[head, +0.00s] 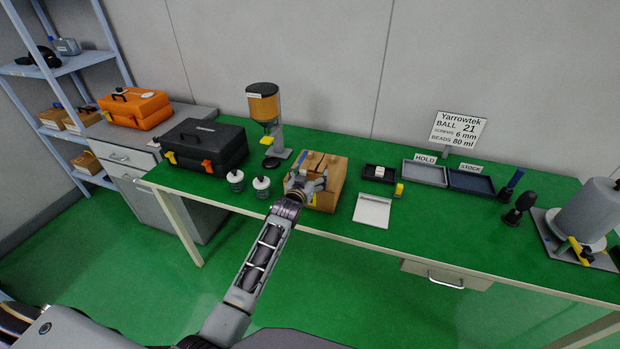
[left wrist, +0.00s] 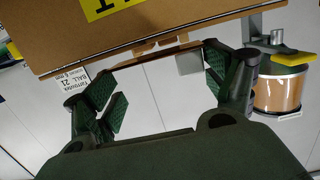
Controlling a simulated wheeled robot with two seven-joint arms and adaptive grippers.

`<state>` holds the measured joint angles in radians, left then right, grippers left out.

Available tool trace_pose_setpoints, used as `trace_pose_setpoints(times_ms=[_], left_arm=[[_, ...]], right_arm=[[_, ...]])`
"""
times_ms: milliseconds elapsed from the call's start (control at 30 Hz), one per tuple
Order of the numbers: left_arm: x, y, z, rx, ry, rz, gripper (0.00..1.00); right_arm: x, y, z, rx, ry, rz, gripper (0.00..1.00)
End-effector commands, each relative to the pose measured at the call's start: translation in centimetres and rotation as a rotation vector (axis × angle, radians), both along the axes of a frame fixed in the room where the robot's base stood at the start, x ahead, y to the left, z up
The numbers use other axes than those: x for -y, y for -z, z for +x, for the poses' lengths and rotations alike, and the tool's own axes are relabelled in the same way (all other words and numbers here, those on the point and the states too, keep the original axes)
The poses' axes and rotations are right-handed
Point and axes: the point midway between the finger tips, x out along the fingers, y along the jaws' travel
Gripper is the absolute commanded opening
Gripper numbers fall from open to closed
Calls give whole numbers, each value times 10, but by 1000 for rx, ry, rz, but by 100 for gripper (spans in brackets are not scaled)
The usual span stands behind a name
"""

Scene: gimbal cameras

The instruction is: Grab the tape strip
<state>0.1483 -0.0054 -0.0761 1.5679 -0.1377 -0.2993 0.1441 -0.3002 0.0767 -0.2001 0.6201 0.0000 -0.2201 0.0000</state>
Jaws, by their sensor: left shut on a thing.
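A cardboard box (head: 334,180) stands on the green bench top. My left gripper (head: 306,184) is at its front left side and covers part of it. In the left wrist view the box (left wrist: 200,22) fills the top, with a yellow label on it. A tan strip, which looks like the tape strip (left wrist: 160,51), runs along the box edge between the fingertips of my left gripper (left wrist: 160,82). The gripper is shut on it, though its fingers look wide apart. A small grey block (left wrist: 188,63) sits by the strip. My right gripper is not in view.
Two lidded jars (head: 262,187) stand left of the box, near a black toolbox (head: 205,146) and a dispenser (head: 264,105). A white pad (head: 372,210), a black tray (head: 379,173) and the HOLD tray (head: 425,174) are to the right. The bench front right of the pad is clear.

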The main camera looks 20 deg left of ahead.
Motion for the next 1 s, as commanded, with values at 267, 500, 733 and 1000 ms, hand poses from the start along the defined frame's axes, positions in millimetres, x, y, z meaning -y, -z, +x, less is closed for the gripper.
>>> trace_pose_setpoints(times_ms=[267, 500, 733, 1000], left_arm=[[0, -40, 0, 4, 0, 1, 74], [0, -72, 0, 2, 0, 0, 74], [0, -86, 0, 1, 0, 1, 74], [0, -87, 0, 1, 0, 1, 74]], right_arm=[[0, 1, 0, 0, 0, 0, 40], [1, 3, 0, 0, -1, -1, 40], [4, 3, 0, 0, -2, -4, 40], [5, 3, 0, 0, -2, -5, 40]])
